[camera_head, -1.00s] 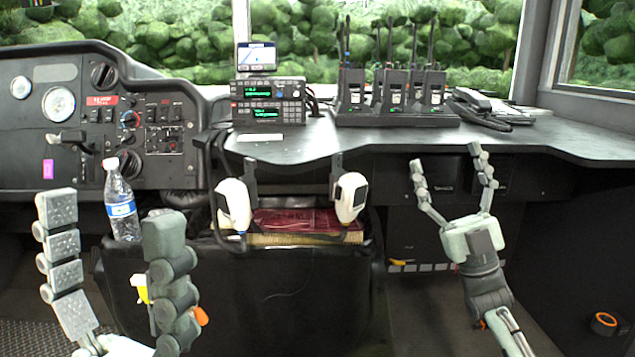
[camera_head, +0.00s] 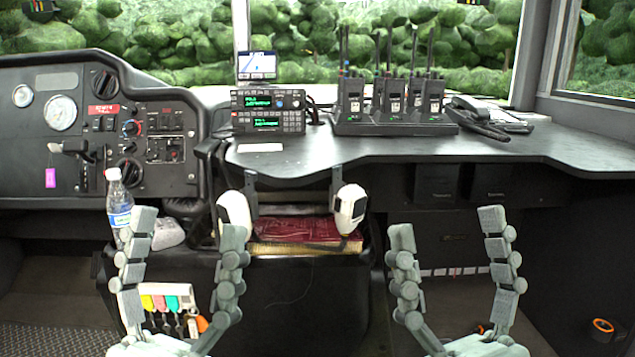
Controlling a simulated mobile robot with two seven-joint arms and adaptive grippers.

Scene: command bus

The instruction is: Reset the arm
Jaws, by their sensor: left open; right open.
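My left gripper (camera_head: 183,224) is at the lower left, with its two fingers pointing up and spread wide. It is open and empty, in front of the black console (camera_head: 290,300). Its left finger partly covers the water bottle (camera_head: 117,200). My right gripper (camera_head: 446,229) is at the lower right, also pointing up, open and empty. It is in front of the dark cabinet under the counter. Both grippers are apart from the counter and at about the same height.
The black counter (camera_head: 400,150) holds a radio unit (camera_head: 268,110), a charger with several walkie-talkies (camera_head: 393,122) and a telephone (camera_head: 482,118). Two white handsets (camera_head: 350,207) hang below its edge, near a red book (camera_head: 297,228).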

